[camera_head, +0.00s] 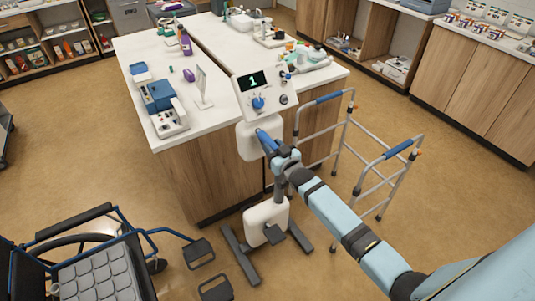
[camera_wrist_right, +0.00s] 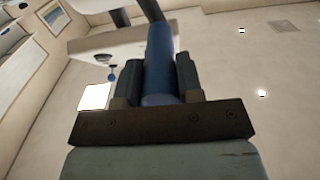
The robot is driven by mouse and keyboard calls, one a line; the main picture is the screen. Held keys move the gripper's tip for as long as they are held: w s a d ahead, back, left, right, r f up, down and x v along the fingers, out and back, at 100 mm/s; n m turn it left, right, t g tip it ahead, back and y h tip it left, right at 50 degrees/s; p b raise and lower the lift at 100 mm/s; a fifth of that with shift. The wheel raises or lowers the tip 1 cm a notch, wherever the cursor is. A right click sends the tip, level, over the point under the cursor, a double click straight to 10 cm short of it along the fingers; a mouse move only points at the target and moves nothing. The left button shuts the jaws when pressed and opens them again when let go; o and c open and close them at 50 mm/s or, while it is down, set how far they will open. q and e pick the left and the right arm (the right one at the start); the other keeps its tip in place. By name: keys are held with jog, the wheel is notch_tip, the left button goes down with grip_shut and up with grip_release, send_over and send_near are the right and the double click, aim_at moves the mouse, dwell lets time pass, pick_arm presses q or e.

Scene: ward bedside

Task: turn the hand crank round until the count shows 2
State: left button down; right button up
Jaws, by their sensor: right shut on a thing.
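The exerciser (camera_head: 266,220) stands on the floor in front of the counter. Its panel (camera_head: 265,91) has a dark display (camera_head: 252,81) that shows 1 in green. Below the panel is a white housing (camera_head: 246,143) with a blue crank handle (camera_head: 265,138). My right gripper (camera_head: 274,147) is shut on this handle. In the right wrist view the blue handle (camera_wrist_right: 159,70) stands between the two dark fingers of the gripper (camera_wrist_right: 160,85). The crank arm is mostly hidden in the head view. My left gripper is in neither view.
A walking frame (camera_head: 322,97) stands right of the exerciser, close to my right arm. A wheelchair (camera_head: 95,270) is at the lower left. The white counter (camera_head: 215,45) behind carries several items. Open floor lies at the left and right.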

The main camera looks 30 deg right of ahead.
jog(key=shift+w+d+r, duration=0.25)
jog(key=shift+d+r, duration=0.05)
jog(key=shift+r, duration=0.2)
jog(key=shift+w+d+r, duration=0.25)
jog(key=shift+r, duration=0.2)
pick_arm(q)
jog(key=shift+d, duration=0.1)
pick_arm(e)
jog(key=shift+d, duration=0.1)
jog(key=shift+w+d+r, duration=0.1)
jog(key=shift+d, duration=1.2)
jog(key=o, duration=1.1)
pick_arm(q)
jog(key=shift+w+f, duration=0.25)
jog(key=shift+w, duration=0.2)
pick_arm(e)
jog(key=s, duration=0.2)
jog(key=s+f, duration=0.1)
jog(key=s, duration=0.3)
jog(key=shift+d+f, duration=0.1)
jog(key=shift+f, duration=0.2)
